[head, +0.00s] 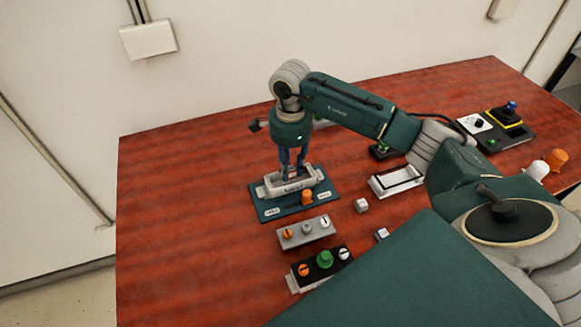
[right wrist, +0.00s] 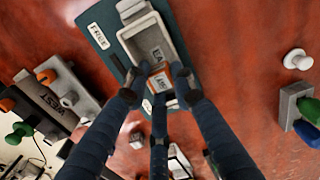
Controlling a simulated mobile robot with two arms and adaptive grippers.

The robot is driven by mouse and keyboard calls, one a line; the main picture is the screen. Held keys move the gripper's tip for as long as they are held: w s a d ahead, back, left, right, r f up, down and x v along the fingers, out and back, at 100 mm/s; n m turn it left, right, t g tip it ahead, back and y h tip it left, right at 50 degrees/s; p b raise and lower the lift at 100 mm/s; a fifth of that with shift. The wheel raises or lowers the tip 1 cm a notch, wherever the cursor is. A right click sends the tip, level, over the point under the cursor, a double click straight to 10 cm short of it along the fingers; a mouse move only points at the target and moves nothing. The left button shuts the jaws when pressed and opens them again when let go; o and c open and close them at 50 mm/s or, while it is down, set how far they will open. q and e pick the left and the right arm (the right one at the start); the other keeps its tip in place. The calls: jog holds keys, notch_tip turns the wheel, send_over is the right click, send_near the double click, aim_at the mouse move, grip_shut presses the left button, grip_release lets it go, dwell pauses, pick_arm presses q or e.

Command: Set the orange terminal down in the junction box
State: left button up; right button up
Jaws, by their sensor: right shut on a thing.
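The junction box (head: 270,190) is an open pale grey tray on a teal board (head: 265,211). It also shows in the right wrist view (right wrist: 131,19), with a label inside. My right gripper (head: 292,172) points down over the box, fingertips at its opening. In the right wrist view its fingers (right wrist: 160,88) are shut around the orange terminal (right wrist: 158,81), a small block with a white label. The terminal overlaps the box's near end; I cannot tell whether it touches the floor. Fingers hide part of it. My left gripper is not in view.
The table's left side is clear.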

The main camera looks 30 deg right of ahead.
jog(key=shift+f, duration=0.2)
dwell(0.4)
jog(key=shift+f+b, duration=0.3)
jog(key=shift+b, duration=0.1)
jog(key=shift+r, duration=0.2)
dwell(0.4)
jog(key=o, duration=1.1)
jog(key=shift+r+p, duration=1.3)
jog(key=shift+r, duration=1.2)
